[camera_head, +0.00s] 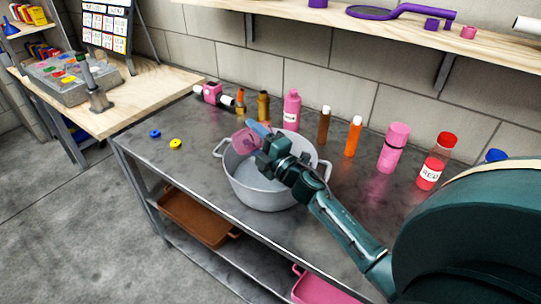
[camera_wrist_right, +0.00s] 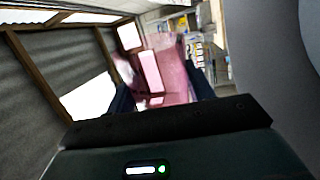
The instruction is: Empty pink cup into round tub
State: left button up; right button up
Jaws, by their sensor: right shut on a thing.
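The round tub (camera_head: 268,196) is a grey metal pot with two side handles, standing on the dark metal table. The pink cup (camera_head: 243,142) is see-through and held over the left back part of the tub's opening. It looks tipped over, but its exact angle and contents cannot be made out. My right gripper (camera_head: 259,139) is shut on the pink cup. In the right wrist view the cup (camera_wrist_right: 170,70) fills the space between the two dark fingers. My left gripper is in neither view.
Several bottles stand behind and right of the tub, among them a pink bottle (camera_head: 291,110), an orange one (camera_head: 353,138) and a red one (camera_head: 434,165). A blue ring (camera_head: 155,133) and a yellow ring (camera_head: 175,143) lie left. The table's front left is clear.

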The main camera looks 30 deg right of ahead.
jog(key=shift+f, duration=0.1)
jog(key=shift+w+d+r+m+h+p, duration=0.1)
jog(key=shift+d+r+m+h+p, duration=0.15)
jog(key=shift+m+p, duration=0.5)
jog(key=shift+d+r+m+h+p, duration=0.25)
jog(key=shift+m+p, duration=0.2)
jog(key=shift+m, duration=0.6)
jog(key=shift+w+d+r+m+h+p, duration=0.1)
jog(key=shift+d+r+m+h+p, duration=0.2)
jog(key=shift+m+p, duration=0.45)
dwell(1.0)
jog(key=shift+d+m, duration=0.3)
jog(key=shift+m, duration=0.55)
jog(key=shift+d+m, duration=0.3)
jog(key=shift+m, duration=0.5)
dwell(1.2)
